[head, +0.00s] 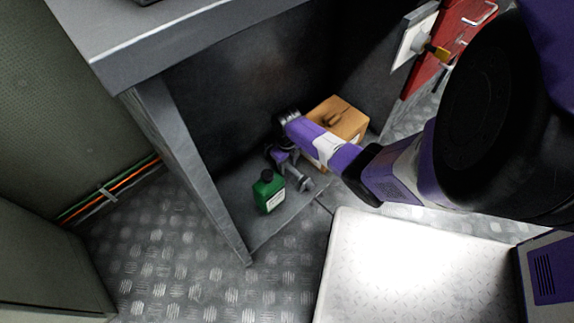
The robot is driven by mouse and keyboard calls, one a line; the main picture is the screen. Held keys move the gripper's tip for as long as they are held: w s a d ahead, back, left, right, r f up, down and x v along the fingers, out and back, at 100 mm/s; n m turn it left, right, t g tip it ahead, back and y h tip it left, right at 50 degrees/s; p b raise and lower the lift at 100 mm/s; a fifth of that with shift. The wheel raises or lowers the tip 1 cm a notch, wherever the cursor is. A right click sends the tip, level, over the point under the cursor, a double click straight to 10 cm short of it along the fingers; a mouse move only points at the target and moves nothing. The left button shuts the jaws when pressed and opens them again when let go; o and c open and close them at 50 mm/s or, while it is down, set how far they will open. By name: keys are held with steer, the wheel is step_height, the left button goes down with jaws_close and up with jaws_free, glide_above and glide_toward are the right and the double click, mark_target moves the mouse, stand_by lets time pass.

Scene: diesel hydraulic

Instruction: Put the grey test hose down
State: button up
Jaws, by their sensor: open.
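My gripper (303,183) is low inside the open space under the grey bench, at the end of my purple and white arm. Its jaws are open, and it points down close to the floor of that space. I cannot make out a grey test hose; the gripper and the dark shadow around it may hide it. I see nothing clearly held between the fingers.
A green bottle (268,191) stands just left of my gripper. A cardboard box (347,121) is behind my arm, with a small brown item on top. The grey bench (190,42) overhangs the space, and its side panel (190,165) bounds it on the left.

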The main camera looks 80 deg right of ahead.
mark_target(287, 164)
step_height(287, 164, up, 12)
steer(key=p, duration=0.8)
steer(key=shift+r, duration=0.1)
